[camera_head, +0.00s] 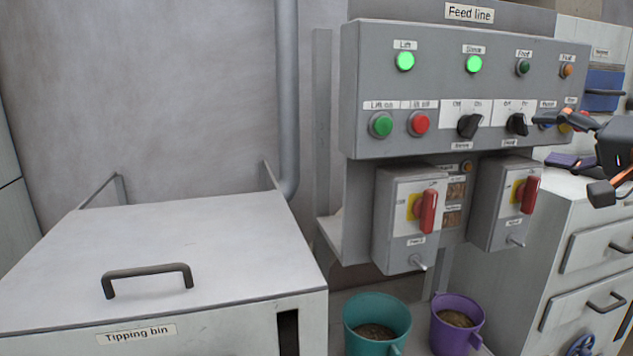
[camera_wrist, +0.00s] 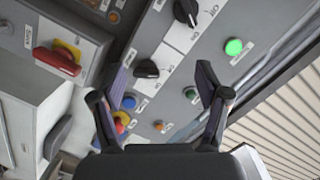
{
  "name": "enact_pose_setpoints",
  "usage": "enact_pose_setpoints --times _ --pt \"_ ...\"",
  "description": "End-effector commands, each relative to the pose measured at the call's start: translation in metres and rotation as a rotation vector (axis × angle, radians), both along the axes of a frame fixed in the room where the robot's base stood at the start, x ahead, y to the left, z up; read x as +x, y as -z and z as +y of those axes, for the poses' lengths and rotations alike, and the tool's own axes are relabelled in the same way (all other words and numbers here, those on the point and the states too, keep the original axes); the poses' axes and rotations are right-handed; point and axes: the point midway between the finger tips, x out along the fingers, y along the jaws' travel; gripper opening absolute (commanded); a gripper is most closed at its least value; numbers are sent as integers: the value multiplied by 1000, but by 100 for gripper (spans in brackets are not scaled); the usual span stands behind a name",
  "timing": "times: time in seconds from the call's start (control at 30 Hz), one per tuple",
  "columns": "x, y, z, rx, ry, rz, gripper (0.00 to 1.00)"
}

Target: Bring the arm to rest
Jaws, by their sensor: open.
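My gripper (camera_wrist: 158,105) is open in the wrist view, with nothing between its fingers. It faces the lower right part of the feed line control panel (camera_head: 440,80), over a blue button, a yellow-and-red button and a black selector knob (camera_wrist: 145,69). In the head view my gripper (camera_head: 560,118) reaches in from the right edge, in front of the panel's right end. Its fingers partly cover the buttons there. I cannot tell whether a fingertip touches the panel.
Two switch boxes with red handles (camera_head: 428,212) hang below the panel. A teal bucket (camera_head: 375,312) and a purple bucket (camera_head: 440,335), both holding pellets, stand beneath. The closed tipping bin (camera_head: 190,250) is at left. A drawer cabinet (camera_head: 580,235) stands at right.

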Motion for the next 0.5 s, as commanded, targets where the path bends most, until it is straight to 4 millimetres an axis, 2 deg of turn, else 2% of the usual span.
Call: enact_pose_setpoints --times 0.03,0.1,0.2,0.33,0.5 --pt "4 -10 31 -42 -51 43 75" --pt "7 -4 74 -107 -125 118 75" --pt "2 11 130 -200 -221 224 75" --pt "-16 37 187 -320 -329 368 75" --pt "-55 75 235 -470 -444 567 75"
